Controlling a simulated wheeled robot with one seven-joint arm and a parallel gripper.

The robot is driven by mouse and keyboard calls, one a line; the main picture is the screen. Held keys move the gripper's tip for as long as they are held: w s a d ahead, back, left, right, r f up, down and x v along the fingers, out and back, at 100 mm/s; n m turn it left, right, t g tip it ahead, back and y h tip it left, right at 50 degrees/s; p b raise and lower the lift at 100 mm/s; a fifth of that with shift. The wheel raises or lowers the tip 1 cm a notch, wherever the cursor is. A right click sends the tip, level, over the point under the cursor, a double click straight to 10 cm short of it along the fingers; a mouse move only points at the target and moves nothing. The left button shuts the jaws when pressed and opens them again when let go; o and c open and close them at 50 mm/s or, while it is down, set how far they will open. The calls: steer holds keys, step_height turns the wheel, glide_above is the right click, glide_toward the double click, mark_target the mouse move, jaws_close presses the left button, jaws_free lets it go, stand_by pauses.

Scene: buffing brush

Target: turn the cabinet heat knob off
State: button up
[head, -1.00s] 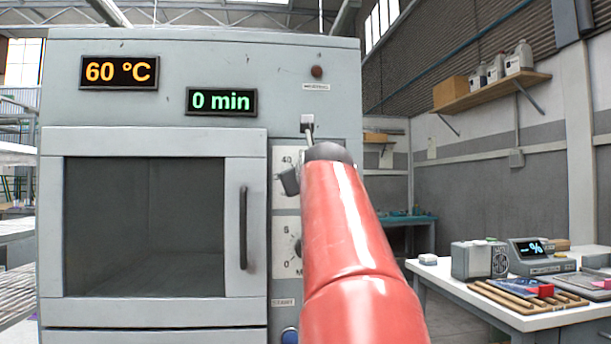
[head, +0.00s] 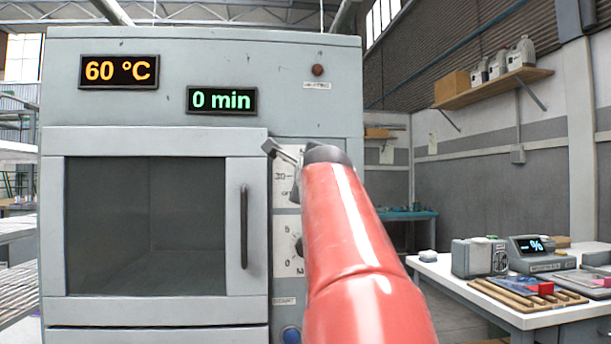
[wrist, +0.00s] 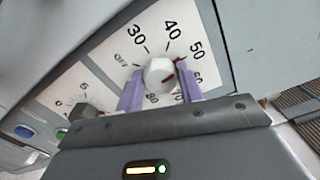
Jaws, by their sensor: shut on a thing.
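The heat knob (wrist: 159,75) is a pale, round knob in the middle of a white dial plate marked OFF, 30, 40, 50 and higher numbers. A red mark shows on the knob's right side, roughly toward the 50–60 side; its exact reading is unclear. My gripper (wrist: 160,82) is shut on the knob, with one purple finger on each side. In the head view my red arm hides the knob and most of the gripper. The grey cabinet (head: 200,48) has an orange display (head: 119,72) reading 60 °C.
A second dial (wrist: 79,110) with 0 is beside the heat dial, with green and blue buttons near it. The cabinet's door handle (head: 243,228) stands out left of the dials. A bench (head: 440,275) with tools stands at the right.

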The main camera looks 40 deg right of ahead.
steer(key=n, duration=2.5)
steer(key=shift+s+d+f, duration=0.1)
steer(key=shift+d+f, duration=0.15)
steer(key=shift+f, duration=0.1)
steer(key=shift+n, duration=0.3)
steer(key=o, duration=1)
steer(key=shift+r, duration=0.1)
